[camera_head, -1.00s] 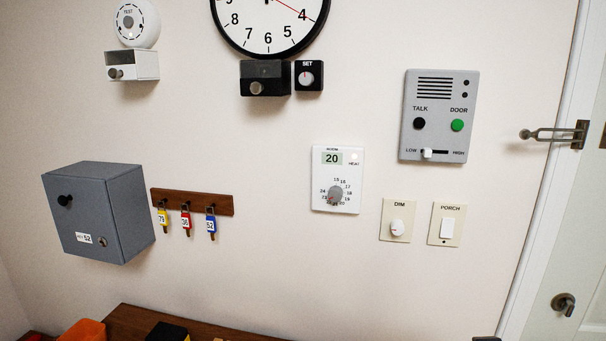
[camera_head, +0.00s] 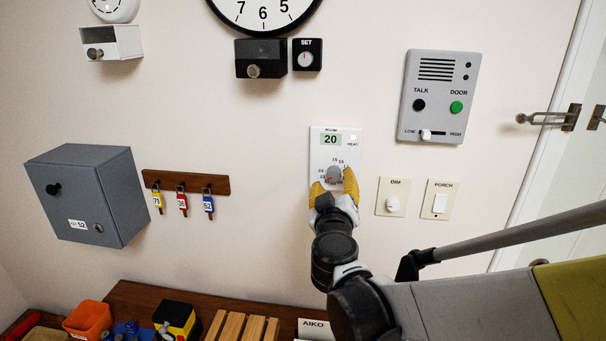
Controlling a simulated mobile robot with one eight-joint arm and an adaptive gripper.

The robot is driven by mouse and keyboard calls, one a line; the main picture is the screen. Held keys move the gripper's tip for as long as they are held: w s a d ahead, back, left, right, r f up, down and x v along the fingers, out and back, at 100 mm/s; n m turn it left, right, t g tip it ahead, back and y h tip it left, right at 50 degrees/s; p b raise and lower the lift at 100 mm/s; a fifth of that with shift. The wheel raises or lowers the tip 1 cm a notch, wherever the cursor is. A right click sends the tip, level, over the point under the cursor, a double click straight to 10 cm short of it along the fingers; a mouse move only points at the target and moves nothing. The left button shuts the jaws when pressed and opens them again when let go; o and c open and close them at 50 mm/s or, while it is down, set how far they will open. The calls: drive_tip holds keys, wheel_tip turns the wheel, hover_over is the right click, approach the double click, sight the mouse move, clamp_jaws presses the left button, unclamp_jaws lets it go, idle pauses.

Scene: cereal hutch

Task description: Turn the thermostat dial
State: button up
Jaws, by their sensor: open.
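The thermostat (camera_head: 322,161) is a white plate on the wall, its display reading 20. Its grey round dial (camera_head: 334,174) sits below the display with numbers around it. My gripper (camera_head: 334,184) is in front of the plate's lower part, with its yellow fingers spread, one on each side of the dial's lower edge. The fingers are open; whether they touch the dial or plate I cannot tell. My gripper hides the lower part of the plate and some of the numbers.
A DIM knob (camera_head: 393,203) and a PORCH switch (camera_head: 440,203) are close on the right. The grey intercom (camera_head: 434,98) is at upper right, key hooks (camera_head: 185,181) at left. A wooden bench (camera_head: 125,295) with boxes stands below. The wall between is clear.

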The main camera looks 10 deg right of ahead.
sight(334, 176)
drive_tip(key=shift+x, duration=1.65)
drive_tip(key=shift+c, duration=0.6)
clamp_jaws()
